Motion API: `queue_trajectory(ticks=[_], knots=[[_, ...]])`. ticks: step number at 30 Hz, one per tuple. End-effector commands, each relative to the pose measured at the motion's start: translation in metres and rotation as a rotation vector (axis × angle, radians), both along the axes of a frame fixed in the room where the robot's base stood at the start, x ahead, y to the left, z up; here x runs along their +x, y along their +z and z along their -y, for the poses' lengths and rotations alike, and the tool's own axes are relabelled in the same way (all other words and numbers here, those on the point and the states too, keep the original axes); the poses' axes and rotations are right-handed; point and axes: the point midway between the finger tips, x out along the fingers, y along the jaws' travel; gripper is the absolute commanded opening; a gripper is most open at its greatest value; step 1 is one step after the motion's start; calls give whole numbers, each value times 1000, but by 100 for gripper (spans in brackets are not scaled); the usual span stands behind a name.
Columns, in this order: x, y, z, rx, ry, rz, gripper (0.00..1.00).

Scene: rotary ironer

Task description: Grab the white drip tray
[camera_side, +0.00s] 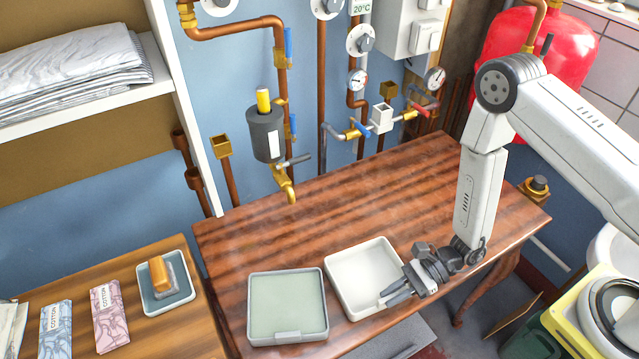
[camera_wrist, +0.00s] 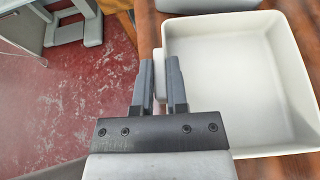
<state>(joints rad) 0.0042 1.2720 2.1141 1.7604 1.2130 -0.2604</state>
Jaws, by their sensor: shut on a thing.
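The white drip tray (camera_side: 362,271) is a shallow, square, empty tray on the wooden table, near its front edge. It fills the right side of the wrist view (camera_wrist: 240,80). My gripper (camera_side: 390,296) is at the tray's front right side. In the wrist view, my gripper's two fingers (camera_wrist: 161,95) close around a small white tab on the tray's side wall. The gripper is shut on the tray there. The fingers hide part of the tab. The tray looks level and I cannot tell any gap beneath it.
A pale green tray (camera_side: 287,304) with a grey rim stands just left of the white tray. Copper pipes with a brass tap (camera_side: 285,187) rise behind the wooden table (camera_side: 290,232). A lower table at left holds a soap dish (camera_side: 166,296). The table's back right is clear.

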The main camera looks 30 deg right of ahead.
Motion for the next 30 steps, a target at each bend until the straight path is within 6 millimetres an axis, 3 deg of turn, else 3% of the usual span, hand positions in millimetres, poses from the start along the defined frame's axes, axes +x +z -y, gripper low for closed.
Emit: queue_trajectory(ticks=[13,30], knots=[[1,16,0,1,0,1,0],[0,78,0,0,0,3,0]])
